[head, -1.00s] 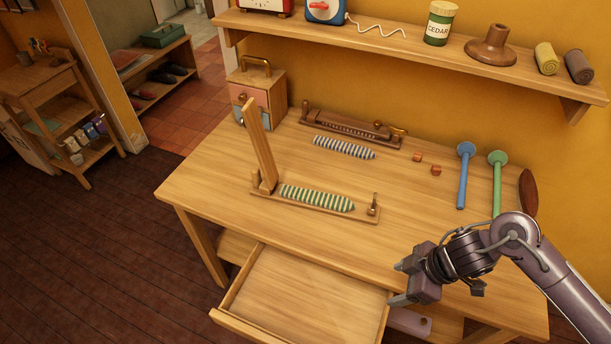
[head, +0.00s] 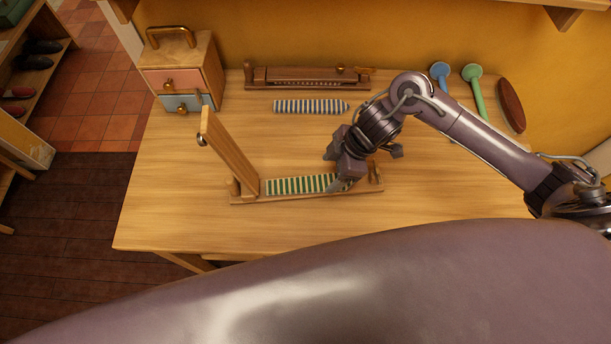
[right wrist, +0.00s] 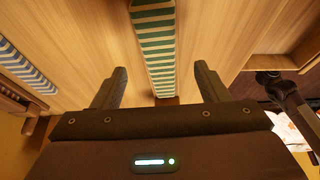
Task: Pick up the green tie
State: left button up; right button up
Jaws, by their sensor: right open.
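The green tie, striped green and cream, (head: 296,185) lies flat on the wooden base of an open tie press (head: 253,198). The press's lid (head: 229,152) stands raised at its left end. My right gripper (head: 338,181) is over the right end of the tie and hides its tip in the head view. In the right wrist view the tie (right wrist: 155,45) runs between the two spread fingers (right wrist: 160,85), which are open and not closed on it. I cannot tell how high the fingers are above it. My left gripper is not in view.
A blue striped tie (head: 310,106) lies behind, before a closed wooden press (head: 306,78). A small drawer cabinet (head: 183,75) stands at the back left. Blue (head: 440,72) and green (head: 474,80) round-headed tools and a brown oval (head: 511,105) lie at the right. The table's front left is bare.

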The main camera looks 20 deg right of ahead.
aim_at(318, 182)
jog(key=shift+s+a+f, duration=0.15)
jog(key=shift+a+f, duration=0.1)
jog(key=shift+f, duration=0.2)
jog(key=x, duration=0.3)
jog(key=shift+r+p, duration=0.1)
jog(key=shift+p, duration=0.25)
jog(key=shift+w+a+f, duration=0.1)
jog(key=shift+w+f, duration=0.05)
jog(key=shift+f, duration=0.3)
jog(key=shift+w+a+f, duration=0.15)
jog(key=shift+f, duration=0.25)
jog(key=c, duration=0.8)
jog(key=shift+c, duration=1.4)
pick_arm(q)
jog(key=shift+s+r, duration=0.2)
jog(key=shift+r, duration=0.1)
pick_arm(e)
jog(key=shift+r, duration=0.2)
